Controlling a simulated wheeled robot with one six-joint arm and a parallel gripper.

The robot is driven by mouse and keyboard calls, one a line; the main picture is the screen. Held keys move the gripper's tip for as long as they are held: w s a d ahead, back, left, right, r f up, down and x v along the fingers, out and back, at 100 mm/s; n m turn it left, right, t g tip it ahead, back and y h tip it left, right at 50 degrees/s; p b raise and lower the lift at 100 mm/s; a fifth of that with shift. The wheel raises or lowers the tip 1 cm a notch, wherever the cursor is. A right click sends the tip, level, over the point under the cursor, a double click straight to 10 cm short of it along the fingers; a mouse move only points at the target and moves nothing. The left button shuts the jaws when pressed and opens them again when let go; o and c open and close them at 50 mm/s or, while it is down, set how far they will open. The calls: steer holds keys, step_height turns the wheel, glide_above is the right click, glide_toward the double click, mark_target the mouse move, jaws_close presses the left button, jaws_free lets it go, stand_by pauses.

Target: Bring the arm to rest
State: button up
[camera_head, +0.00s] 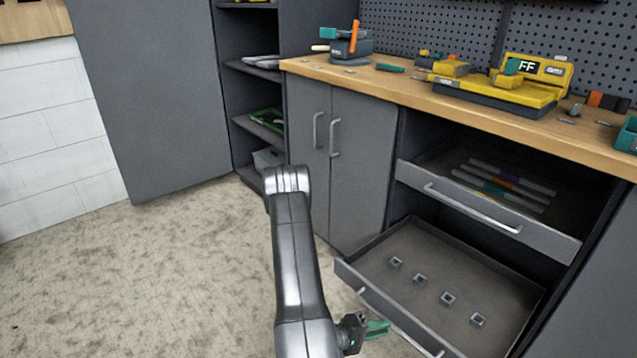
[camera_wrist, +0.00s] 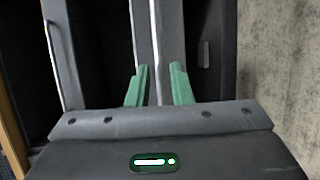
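My gripper (camera_head: 376,329) is low in front of the open lower drawer (camera_head: 362,252), close to its front. Its two green fingers show apart in the wrist view (camera_wrist: 160,84), with nothing gripped between them. The lower drawer's bar handle (camera_wrist: 156,45) lines up with the gap between the fingers; whether it lies within their reach is hard to tell. In the head view this handle (camera_head: 400,325) runs just right of the fingers. My arm reaches forward, then folds back down toward the drawer.
The upper drawer (camera_head: 480,212) is partly open and holds several marker-like sticks. Several small grey square pieces (camera_head: 448,298) lie in the lower drawer. A wooden worktop (camera_head: 400,90) with tools is above. Open shelves (camera_head: 250,70) stand behind. The floor (camera_head: 130,270) at left is clear.

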steer(key=shift+b+x, duration=0.4)
steer(key=shift+x, duration=1.6)
